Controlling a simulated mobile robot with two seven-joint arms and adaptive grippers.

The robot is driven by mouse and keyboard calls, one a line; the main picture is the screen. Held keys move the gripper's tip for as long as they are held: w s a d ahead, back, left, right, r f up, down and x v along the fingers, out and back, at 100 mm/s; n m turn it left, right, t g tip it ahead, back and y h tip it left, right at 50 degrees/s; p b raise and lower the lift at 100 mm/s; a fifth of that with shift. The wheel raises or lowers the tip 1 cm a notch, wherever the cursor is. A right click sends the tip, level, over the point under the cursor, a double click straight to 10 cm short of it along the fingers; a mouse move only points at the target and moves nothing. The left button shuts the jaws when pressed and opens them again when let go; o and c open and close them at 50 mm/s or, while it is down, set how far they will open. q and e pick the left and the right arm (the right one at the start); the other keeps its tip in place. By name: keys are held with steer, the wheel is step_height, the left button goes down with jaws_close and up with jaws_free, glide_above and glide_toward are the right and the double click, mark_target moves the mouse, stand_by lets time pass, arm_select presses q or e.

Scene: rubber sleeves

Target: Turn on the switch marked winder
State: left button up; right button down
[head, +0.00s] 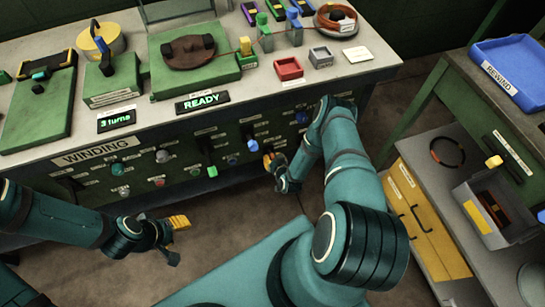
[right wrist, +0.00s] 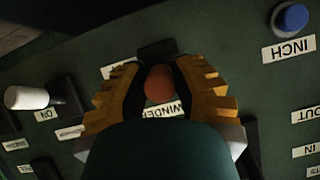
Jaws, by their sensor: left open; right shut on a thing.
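The winder switch has a round red-orange knob (right wrist: 159,84) on a dark lever, with a partly covered label reading WINDER (right wrist: 163,111) beside it. My right gripper (right wrist: 160,78) has its yellow ribbed fingers on both sides of the knob, shut on it. In the head view my right gripper (head: 272,162) is at the front panel (head: 228,141) of the winding bench, and its own fingers hide the knob there. My left gripper (head: 176,240) is open and empty, low in front of the bench and away from the panel.
A blue INCH button (right wrist: 290,17) and a white-tipped lever (right wrist: 26,98) are near the winder switch. A green-handled lever (head: 211,170) and a blue knob (head: 253,145) are left of my right gripper. A READY display (head: 202,101) is on the bench edge. Shelving with a blue REWIND tray (head: 512,70) stands right.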

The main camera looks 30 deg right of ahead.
steer(key=shift+w+r+g+p, duration=0.15)
steer(key=shift+r+g+p, duration=0.3)
steer(key=shift+g, duration=0.55)
steer(key=c, duration=0.7)
jaws_free()
steer(key=shift+c, duration=0.2)
steer(key=v, duration=1.2)
steer(key=shift+d, duration=0.2)
